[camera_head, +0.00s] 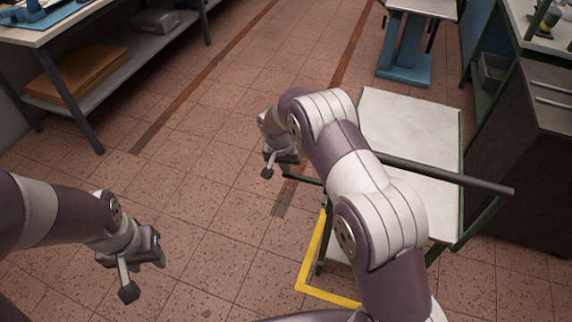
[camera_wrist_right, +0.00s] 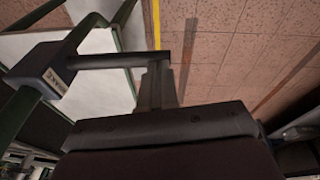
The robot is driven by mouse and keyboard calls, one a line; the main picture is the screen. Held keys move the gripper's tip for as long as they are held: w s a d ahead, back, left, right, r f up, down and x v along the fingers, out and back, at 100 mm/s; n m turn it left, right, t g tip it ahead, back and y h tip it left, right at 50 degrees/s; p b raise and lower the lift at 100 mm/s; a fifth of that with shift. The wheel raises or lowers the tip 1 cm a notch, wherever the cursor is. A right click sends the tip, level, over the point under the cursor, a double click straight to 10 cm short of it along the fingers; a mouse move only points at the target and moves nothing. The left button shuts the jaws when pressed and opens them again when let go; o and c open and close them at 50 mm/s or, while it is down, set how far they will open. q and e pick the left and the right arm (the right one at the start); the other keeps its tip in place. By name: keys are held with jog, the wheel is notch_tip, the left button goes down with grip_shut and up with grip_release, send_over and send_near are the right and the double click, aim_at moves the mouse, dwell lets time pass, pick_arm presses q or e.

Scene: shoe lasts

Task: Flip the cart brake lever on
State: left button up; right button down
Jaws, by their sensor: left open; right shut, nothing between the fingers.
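The cart (camera_head: 415,125) has a pale top, a green frame and a long dark handle bar (camera_head: 450,175). In the right wrist view, a dark box with a small label (camera_wrist_right: 45,70) sits on its green frame, and a dark lever bar (camera_wrist_right: 105,60) runs from it to the right. In the head view a thin dark bar (camera_head: 305,180), apparently this lever, sticks out left of the cart. My right gripper (camera_head: 268,171) is shut and empty, close to the lever's free end; I cannot tell whether they touch. My left gripper (camera_head: 140,276) is open and empty over the floor.
Yellow floor tape (camera_head: 312,265) marks a corner by the cart. A shelved bench (camera_head: 110,75) stands at the upper left. A blue-based stand (camera_head: 403,65) and a dark cabinet (camera_head: 525,160) are beyond and right of the cart. My right arm hides part of the cart. The middle floor is clear.

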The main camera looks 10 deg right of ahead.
pick_arm(q)
jog(key=shift+w+a+f+b, duration=0.1)
jog(key=shift+a+f+b, duration=0.1)
jog(key=shift+f+b, duration=0.6)
pick_arm(e)
jog(key=shift+w+a+f, duration=0.1)
jog(key=shift+a+f, duration=0.05)
jog(key=shift+f, duration=0.85)
pick_arm(q)
jog(key=shift+f, duration=0.1)
